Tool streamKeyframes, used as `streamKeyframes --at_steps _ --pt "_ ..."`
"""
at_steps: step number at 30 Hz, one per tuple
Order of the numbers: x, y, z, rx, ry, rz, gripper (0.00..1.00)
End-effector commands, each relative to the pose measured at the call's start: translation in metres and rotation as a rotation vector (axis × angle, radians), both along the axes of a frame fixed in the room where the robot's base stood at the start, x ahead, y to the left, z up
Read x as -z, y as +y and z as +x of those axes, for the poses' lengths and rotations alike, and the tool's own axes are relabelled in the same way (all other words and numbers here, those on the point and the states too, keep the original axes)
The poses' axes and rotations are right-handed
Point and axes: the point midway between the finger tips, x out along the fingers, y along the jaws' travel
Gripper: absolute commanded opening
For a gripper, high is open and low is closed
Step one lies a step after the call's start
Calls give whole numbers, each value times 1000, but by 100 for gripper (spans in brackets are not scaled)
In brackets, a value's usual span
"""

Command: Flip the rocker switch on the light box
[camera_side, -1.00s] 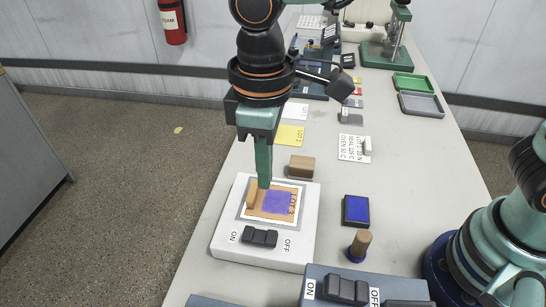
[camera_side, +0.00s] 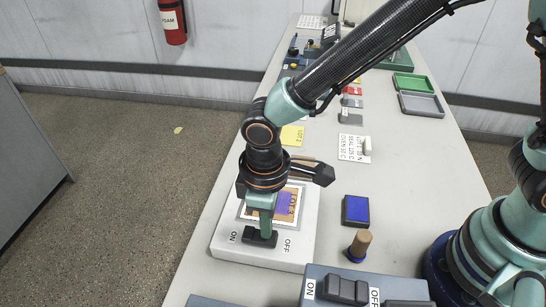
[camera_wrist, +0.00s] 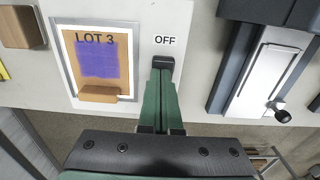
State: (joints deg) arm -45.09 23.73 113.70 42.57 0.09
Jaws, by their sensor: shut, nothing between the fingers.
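The light box (camera_side: 297,259) is a white slab near the table's front left edge, with ON and OFF labels. Its black rocker switch (camera_side: 252,241) sits between the labels. My gripper (camera_side: 266,236) is shut and empty, pointing down with its fingertips at the switch, toward the middle or OFF side. In the wrist view my gripper (camera_wrist: 161,76) reaches the rocker switch (camera_wrist: 161,63) just below the OFF label; the fingers hide much of the switch. Whether they touch it or which way it is tilted, I cannot tell.
A blue ink pad (camera_side: 356,211) and a wooden-handled stamp (camera_side: 360,244) stand to the right. A grey unit (camera_side: 318,272) with another ON/OFF switch is in front.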

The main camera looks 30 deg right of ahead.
Motion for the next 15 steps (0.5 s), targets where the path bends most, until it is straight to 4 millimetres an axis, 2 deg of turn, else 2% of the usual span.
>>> streamKeyframes --at_steps 8,15 --pt "0 0 0 0 0 0 0" --pt "9 -3 -3 0 1 -1 0"
